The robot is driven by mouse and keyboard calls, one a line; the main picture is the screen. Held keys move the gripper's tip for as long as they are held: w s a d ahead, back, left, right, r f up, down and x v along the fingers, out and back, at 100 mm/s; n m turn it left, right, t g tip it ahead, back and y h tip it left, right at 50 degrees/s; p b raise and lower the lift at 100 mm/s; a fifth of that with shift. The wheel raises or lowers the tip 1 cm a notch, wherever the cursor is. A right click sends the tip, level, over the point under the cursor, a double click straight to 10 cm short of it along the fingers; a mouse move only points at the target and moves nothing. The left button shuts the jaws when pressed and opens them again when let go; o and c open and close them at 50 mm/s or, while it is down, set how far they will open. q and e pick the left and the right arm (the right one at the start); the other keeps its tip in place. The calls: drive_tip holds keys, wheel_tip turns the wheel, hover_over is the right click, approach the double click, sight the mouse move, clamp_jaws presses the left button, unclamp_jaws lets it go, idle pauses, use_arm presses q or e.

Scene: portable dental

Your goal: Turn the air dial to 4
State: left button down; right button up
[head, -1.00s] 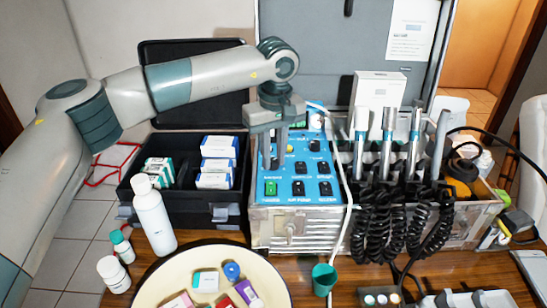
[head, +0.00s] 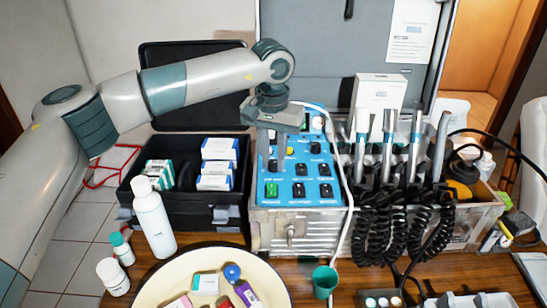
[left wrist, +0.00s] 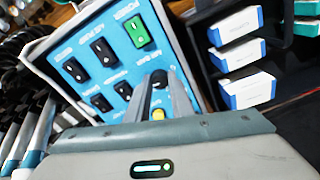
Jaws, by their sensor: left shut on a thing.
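The blue control panel (head: 299,190) is the top of a metal-sided unit in the middle of the head view. It carries several black switches, one green switch and small knobs. My left gripper (head: 274,160) reaches down onto the panel's upper left part. In the left wrist view its fingers (left wrist: 157,84) are close together on a small dark knob, which I take to be the air dial (left wrist: 158,77). The fingers mostly cover it, so its pointer and number cannot be read. A yellow knob (head: 290,151) is just right of the fingers. My right gripper is not in view.
A black case (head: 190,205) with boxes stands left of the unit. Handpieces with coiled black cords (head: 400,225) stand at right. A white tube (head: 345,230) hangs over the unit's right side. A white bottle (head: 154,218) and a cream basin (head: 170,266) are in front.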

use_arm(q)
drive_tip(key=shift+w+r, duration=0.1)
drive_tip(key=shift+r, duration=0.05)
idle(0.3)
drive_tip(key=c, duration=1.6)
unclamp_jaws()
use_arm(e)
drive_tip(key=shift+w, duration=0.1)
use_arm(q)
drive_tip(key=shift+o, duration=0.2)
wheel_tip(320, 180, up, 17)
drive_tip(key=s, duration=0.1)
drive_tip(key=shift+s+a, duration=0.2)
drive_tip(key=shift+s, duration=0.2)
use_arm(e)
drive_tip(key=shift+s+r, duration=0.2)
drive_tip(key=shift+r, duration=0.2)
use_arm(q)
drive_tip(key=shift+r, duration=0.1)
